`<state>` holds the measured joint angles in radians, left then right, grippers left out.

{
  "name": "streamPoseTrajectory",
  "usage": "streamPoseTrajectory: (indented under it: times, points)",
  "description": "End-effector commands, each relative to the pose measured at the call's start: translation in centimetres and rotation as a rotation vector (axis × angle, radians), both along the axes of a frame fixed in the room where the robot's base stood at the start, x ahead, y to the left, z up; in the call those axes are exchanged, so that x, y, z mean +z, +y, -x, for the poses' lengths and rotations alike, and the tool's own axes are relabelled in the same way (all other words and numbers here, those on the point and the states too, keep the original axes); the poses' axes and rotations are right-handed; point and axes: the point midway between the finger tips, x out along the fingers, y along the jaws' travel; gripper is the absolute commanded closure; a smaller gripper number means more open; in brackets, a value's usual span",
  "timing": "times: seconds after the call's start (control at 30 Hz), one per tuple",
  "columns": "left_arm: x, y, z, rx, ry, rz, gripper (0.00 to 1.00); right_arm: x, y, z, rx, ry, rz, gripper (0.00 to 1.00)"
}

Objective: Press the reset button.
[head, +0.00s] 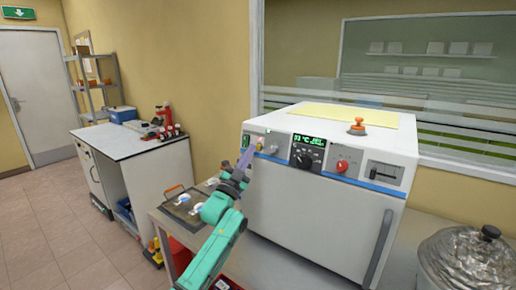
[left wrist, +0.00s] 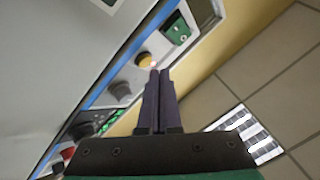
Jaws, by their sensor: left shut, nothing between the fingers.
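A white analyser (head: 310,215) stands on the counter with a control strip along its upper front. A small round yellow button (left wrist: 144,60) sits on that strip, between a green switch (left wrist: 181,36) and a grey knob (left wrist: 120,91). No readable label marks it as the reset button. My left gripper (head: 250,150) is shut and empty at the left end of the strip. In the left wrist view its fingertips (left wrist: 159,72) are right beside the yellow button; I cannot tell whether they touch it. My right gripper is not in view.
The strip also has a green display (head: 308,141), a black dial (head: 302,161) and a red knob (head: 342,166). A white cabinet (head: 122,142) stands at the left.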

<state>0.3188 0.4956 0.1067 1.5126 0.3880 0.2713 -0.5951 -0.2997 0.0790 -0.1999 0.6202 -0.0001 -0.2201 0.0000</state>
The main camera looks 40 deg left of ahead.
Motion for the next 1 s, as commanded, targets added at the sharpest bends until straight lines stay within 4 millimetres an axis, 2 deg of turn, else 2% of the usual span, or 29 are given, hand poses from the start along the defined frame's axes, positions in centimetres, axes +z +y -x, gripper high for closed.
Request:
streamPoseTrajectory:
  times: [1.0]
  points:
    - [-0.17, 0.02, -0.84, 0.0, 0.0, 0.0, 1.0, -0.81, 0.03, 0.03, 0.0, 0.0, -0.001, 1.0]
